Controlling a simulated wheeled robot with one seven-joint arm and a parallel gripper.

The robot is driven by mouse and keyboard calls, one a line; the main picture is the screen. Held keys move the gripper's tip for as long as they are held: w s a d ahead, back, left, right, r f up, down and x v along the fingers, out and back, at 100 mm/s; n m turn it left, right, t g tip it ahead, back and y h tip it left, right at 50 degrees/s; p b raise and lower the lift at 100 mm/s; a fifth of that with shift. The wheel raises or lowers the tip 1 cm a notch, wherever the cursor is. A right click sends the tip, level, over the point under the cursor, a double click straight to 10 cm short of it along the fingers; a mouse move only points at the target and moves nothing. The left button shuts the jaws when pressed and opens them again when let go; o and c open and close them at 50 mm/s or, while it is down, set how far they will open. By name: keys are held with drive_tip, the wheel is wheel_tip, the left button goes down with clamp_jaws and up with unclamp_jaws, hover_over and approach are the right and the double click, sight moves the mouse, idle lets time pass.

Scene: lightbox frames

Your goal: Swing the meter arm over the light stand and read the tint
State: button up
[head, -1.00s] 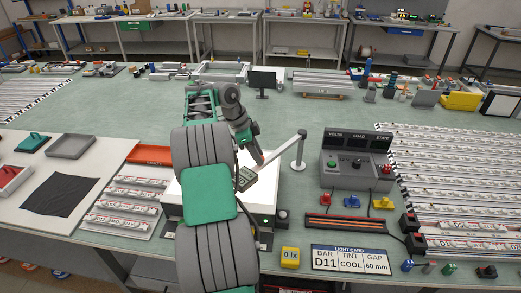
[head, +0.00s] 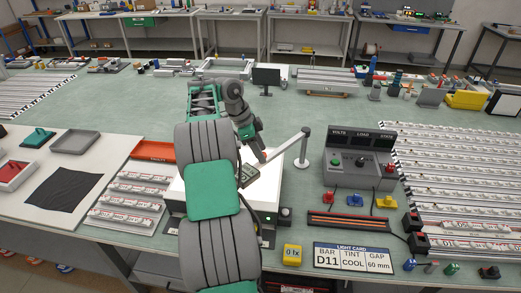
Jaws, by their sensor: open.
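The meter arm (head: 282,148) is a pale bar on an upright post (head: 304,150), reaching left and toward me. A dark meter head (head: 248,176) is at its near end, over the right part of the white light stand (head: 266,192). My gripper (head: 262,157) is just behind the meter head, close to the bar; my own arm hides much of the stand. The fingers are small here, and I cannot tell whether they touch the bar. The light card (head: 352,259) reads BAR D11, TINT COOL, GAP 60 mm.
A grey control box (head: 358,165) with knobs stands right of the post. An orange-striped bar (head: 348,222) lies in front of it. Labelled light bars lie in racks at left (head: 130,198) and right (head: 455,190).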

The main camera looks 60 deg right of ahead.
drive_tip(key=r, duration=0.3)
drive_tip(key=shift+a+r, duration=0.25)
drive_tip(key=shift+r, duration=0.1)
drive_tip(key=s+a+r+b, duration=0.1)
drive_tip(key=s+a+r, duration=0.5)
drive_tip(key=a+r, duration=0.3)
drive_tip(key=a, duration=0.3)
drive_tip(key=shift+s, duration=0.2)
